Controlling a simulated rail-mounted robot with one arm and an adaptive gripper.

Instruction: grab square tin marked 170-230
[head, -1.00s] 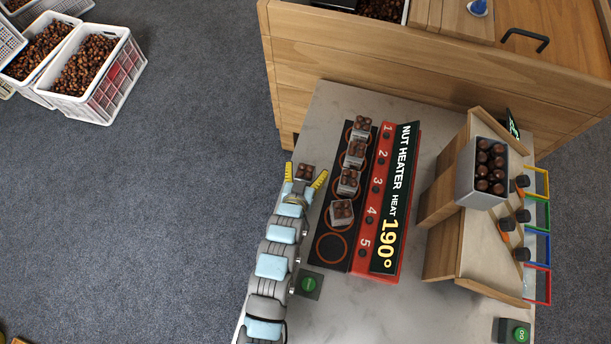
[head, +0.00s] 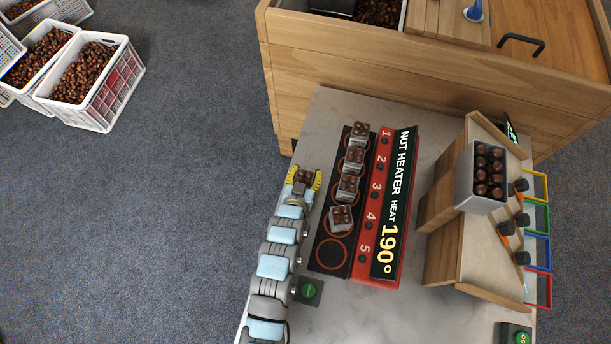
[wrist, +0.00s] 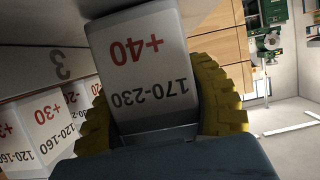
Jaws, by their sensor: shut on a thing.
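In the wrist view, a white square tin (wrist: 145,60) marked "+40" and "170-230" stands between the yellow pads of my gripper (wrist: 165,110), which is shut on it. Several similar tins (head: 347,187) filled with nuts stand in a row on the heater's dark plate. Other tins (wrist: 50,125) marked "120-160" show at left in the wrist view.
The nut heater (head: 392,200) reads HEAT 190°, with its lowest ring (head: 331,253) empty. A wooden stand (head: 465,235) with a metal container (head: 482,178) of dark round pieces is at right. Green buttons (head: 308,290) sit near the front. Crates of nuts (head: 97,85) stand on the floor at upper left.

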